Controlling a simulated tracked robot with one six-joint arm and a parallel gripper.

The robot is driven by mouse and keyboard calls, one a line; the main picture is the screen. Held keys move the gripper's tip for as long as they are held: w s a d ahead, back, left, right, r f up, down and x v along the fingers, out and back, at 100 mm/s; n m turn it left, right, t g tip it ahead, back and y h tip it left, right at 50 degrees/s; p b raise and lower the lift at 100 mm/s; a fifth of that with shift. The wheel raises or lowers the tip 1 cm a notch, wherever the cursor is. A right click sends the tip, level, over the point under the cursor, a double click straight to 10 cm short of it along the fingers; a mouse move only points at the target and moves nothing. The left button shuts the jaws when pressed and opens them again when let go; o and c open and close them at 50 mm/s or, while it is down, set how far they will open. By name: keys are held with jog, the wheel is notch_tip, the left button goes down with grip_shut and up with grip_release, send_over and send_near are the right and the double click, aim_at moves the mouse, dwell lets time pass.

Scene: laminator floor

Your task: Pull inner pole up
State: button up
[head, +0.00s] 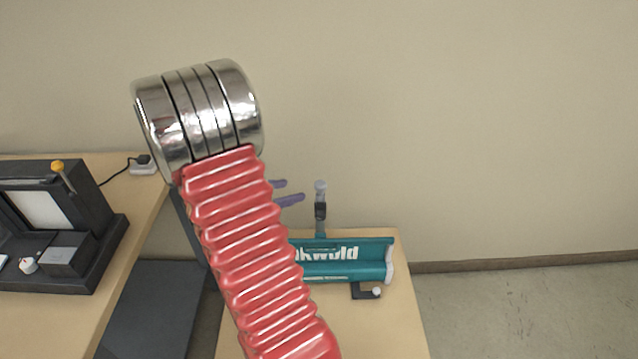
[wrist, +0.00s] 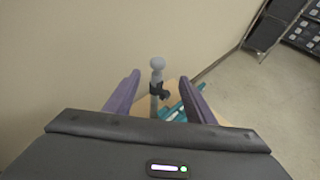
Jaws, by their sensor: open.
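The inner pole (head: 320,190) stands upright with a grey rounded knob on top and a black clamp or collar (head: 320,211) below it. It rises behind a teal roll-shaped device (head: 345,261) with white lettering on a small wooden table. My gripper (head: 290,192) shows only its purple fingertips, left of the pole's top; my red ribbed arm hides the rest. In the wrist view, the pole's knob (wrist: 156,63) and black collar (wrist: 158,90) appear between my two purple fingers (wrist: 160,95), which are apart and empty. The pole looks beyond the fingertips; contact is not visible.
A wooden bench (head: 150,196) at the left holds a black machine (head: 95,240) with a yellow-knobbed lever. A white socket (head: 143,166) with a black plug lies on it. A plain wall is close behind the small table (head: 400,318). Floor at the right is clear.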

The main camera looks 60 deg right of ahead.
aim_at(319, 183)
jog(key=shift+d+f+n, duration=0.3)
jog(key=shift+d+f, duration=0.1)
jog(key=shift+d, duration=0.15)
jog(key=x, duration=1.3)
jog(key=shift+s+d, duration=0.15)
jog(key=shift+d, duration=0.25)
jog(key=shift+c, duration=0.4)
grip_shut()
